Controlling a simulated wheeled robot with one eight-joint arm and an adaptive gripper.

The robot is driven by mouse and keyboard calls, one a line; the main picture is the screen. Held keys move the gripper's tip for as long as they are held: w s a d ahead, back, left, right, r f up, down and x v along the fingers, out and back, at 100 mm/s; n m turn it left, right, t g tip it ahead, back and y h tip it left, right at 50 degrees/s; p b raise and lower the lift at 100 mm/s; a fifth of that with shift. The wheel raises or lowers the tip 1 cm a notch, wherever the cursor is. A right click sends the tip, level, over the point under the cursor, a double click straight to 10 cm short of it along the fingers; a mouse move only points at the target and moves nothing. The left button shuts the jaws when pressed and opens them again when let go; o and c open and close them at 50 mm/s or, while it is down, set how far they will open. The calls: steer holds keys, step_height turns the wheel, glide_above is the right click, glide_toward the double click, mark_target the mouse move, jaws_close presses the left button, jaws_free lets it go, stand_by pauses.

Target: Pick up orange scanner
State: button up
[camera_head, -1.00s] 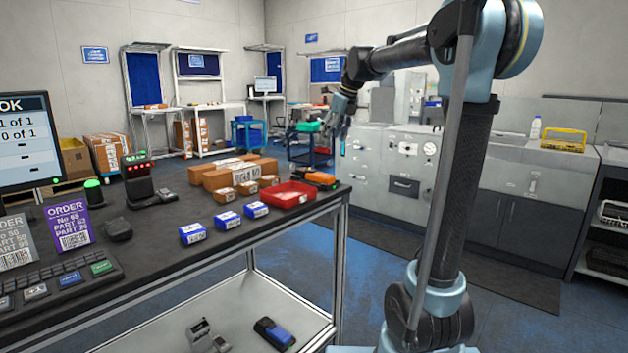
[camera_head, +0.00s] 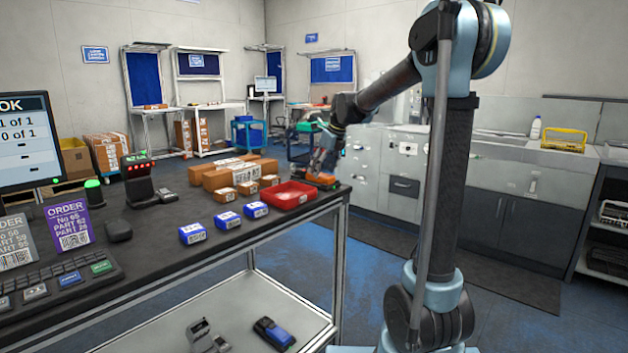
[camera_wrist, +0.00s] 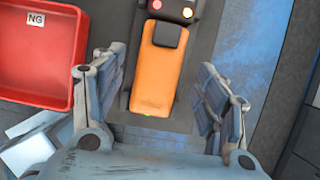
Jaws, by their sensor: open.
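The orange scanner (camera_wrist: 162,65) lies at the table's far right corner, with a dark head bearing small lights at the top of the wrist view. In the head view the scanner (camera_head: 322,180) is partly hidden by my gripper (camera_head: 324,165). In the wrist view my gripper (camera_wrist: 162,112) is open, with one finger on each side of the scanner's orange body. Gaps show between both fingers and the scanner, and nothing is held.
A red tray (camera_head: 290,194) marked NG is close to the left finger in the wrist view (camera_wrist: 38,92). Cardboard boxes (camera_head: 233,173) and small blue-and-white boxes (camera_head: 227,220) stand on the dark table (camera_head: 160,255). The table's edge is close on the right, with floor beyond.

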steer(key=shift+x, duration=1.1)
steer(key=c, duration=1.3)
